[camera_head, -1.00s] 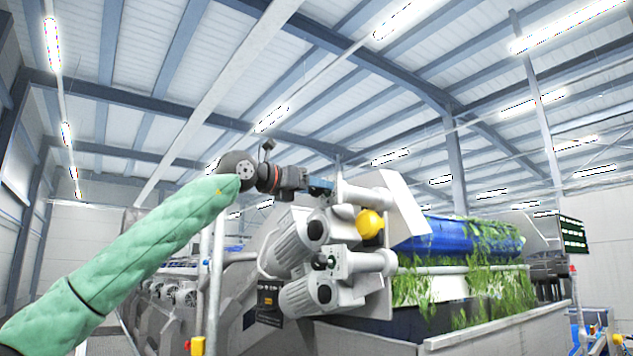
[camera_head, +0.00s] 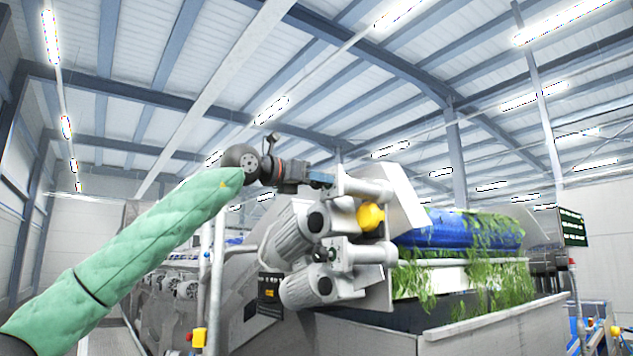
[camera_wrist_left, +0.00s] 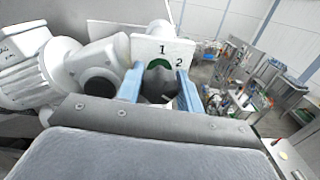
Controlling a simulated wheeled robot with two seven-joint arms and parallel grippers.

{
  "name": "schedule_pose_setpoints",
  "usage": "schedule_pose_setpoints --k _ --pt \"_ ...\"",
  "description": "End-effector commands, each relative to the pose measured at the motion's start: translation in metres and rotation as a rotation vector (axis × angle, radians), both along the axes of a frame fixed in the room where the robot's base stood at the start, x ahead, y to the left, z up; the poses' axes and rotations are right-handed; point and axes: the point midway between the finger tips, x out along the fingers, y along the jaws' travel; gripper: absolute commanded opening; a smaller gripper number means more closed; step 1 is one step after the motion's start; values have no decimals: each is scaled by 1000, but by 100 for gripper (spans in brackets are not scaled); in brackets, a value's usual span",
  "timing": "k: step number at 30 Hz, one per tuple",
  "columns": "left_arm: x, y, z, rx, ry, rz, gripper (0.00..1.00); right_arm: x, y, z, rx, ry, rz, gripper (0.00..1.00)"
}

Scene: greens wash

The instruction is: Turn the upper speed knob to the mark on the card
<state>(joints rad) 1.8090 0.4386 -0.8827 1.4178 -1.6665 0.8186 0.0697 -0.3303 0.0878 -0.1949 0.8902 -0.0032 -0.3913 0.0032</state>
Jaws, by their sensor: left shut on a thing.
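The upper speed knob (camera_wrist_left: 160,85) is a dark grey knob in the left wrist view. It sits in front of a white dial plate (camera_wrist_left: 160,45) with a green arc and the figures 1 and 2. My left gripper (camera_wrist_left: 158,92) has its blue fingers shut on the knob, one on each side. In the head view my left gripper (camera_head: 321,180) reaches the upper drive unit from the left, and the knob is hidden there. A dark card (camera_head: 269,291) with yellow marks hangs lower left of the motors; its print is too small to read. My right gripper is out of view.
The upper motor (camera_head: 291,232) and the lower motor (camera_head: 309,287) are close beneath my left gripper. A lower knob (camera_head: 331,254) with green by it sits between them. A yellow part (camera_head: 370,217) is to the right. A blue drum (camera_head: 455,230) carries leafy greens.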

Motion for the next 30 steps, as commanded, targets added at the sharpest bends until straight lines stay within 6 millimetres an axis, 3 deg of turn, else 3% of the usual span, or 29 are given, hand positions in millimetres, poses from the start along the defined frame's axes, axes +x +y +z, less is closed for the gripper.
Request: schedule_pose_setpoints --k 14,30 --pt "-1 0 -2 191 -267 1 14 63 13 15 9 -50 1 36" --pt "-2 -1 -1 473 -653 0 14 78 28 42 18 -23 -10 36"
